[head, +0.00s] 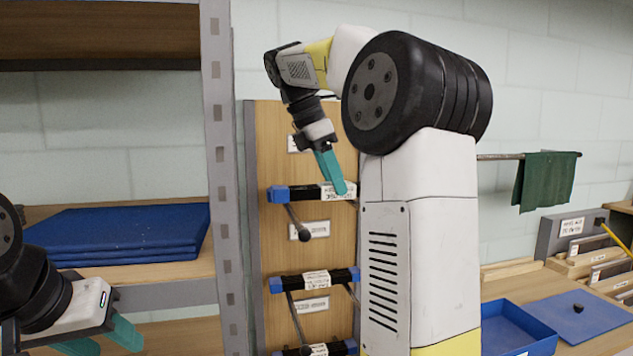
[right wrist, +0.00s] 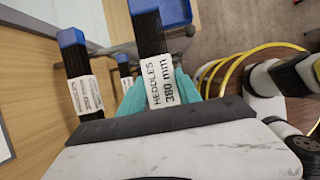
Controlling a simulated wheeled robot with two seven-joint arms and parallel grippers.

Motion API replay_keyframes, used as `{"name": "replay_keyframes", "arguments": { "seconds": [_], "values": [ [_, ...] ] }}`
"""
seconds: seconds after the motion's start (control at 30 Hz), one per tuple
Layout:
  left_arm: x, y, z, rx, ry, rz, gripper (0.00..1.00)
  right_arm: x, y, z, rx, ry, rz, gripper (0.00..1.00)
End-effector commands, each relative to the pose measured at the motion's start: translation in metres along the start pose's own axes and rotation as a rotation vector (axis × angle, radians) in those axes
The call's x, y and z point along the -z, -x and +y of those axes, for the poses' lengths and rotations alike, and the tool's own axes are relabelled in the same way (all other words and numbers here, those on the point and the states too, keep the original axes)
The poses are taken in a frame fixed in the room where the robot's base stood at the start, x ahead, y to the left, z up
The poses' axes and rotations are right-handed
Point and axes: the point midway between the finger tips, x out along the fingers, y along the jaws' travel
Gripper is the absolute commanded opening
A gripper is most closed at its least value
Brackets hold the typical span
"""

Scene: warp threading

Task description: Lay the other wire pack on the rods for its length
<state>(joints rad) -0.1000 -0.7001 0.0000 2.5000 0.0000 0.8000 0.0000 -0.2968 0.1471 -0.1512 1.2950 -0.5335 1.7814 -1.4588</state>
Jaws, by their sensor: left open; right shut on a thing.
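My right gripper (head: 335,180) is shut on a black wire pack (head: 303,193) with blue end caps and a white label. In the right wrist view the pack's label (right wrist: 163,82) reads "HEDDLES 380 mm", between the teal fingers. The pack is level at the upper rods of the wooden board; one rod with a ball end (head: 304,235) shows below its left part. I cannot tell whether it rests on the rods. Its right end is hidden behind my arm. My left gripper (head: 105,341) is open and empty at the lower left.
A similar pack (head: 343,275) lies at the middle rods, another (head: 342,348) lower down. A grey post (head: 218,150) stands left of the board. Blue mats (head: 125,230) lie on a shelf. A blue tray (head: 515,325) is on the bench at right.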

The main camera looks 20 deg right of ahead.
Motion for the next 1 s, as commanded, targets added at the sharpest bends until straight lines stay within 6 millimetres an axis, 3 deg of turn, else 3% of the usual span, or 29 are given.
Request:
{"name": "replay_keyframes", "arguments": {
  "seconds": [0.3,0.6,1.0],
  "values": [
    [0.000,0.000,0.000,0.000,0.000,0.000,0.46,0.001,-0.003,0.030,0.000,-0.001,0.000,0.00],
    [0.000,0.000,0.000,0.000,0.000,0.000,0.46,0.009,-0.024,0.028,-0.001,0.000,0.000,0.00],
    [0.000,0.000,0.000,0.000,0.000,0.000,0.46,0.012,-0.029,0.028,-0.001,-0.001,0.000,0.00]
  ]
}}
